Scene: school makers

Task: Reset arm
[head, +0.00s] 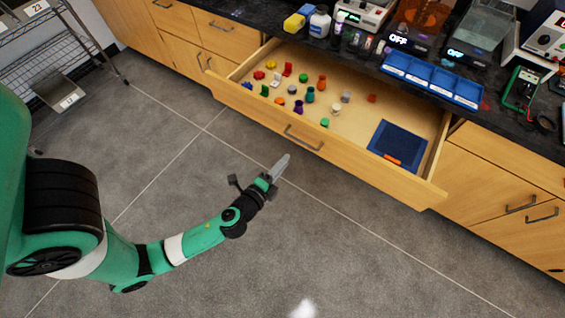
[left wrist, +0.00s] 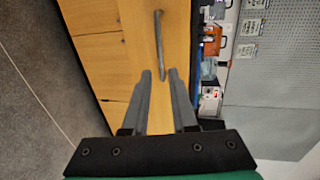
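My left arm comes in from the left in the head view, green with black joints. Its gripper (head: 281,166) is over the grey floor, in front of the open drawer, and touches nothing there. In the left wrist view the two grey fingers of the left gripper (left wrist: 160,72) stand apart with nothing between them. A drawer handle (left wrist: 159,40) shows beyond the fingertips, apart from them. My right gripper is not seen in either view.
An open wooden drawer (head: 345,172) holds several small coloured pieces and a blue tray (head: 398,139). The dark counter (head: 365,58) behind carries blue bins (head: 432,76), bottles and devices. A wire rack (head: 35,50) stands at the upper left. The floor (head: 330,240) is mostly clear.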

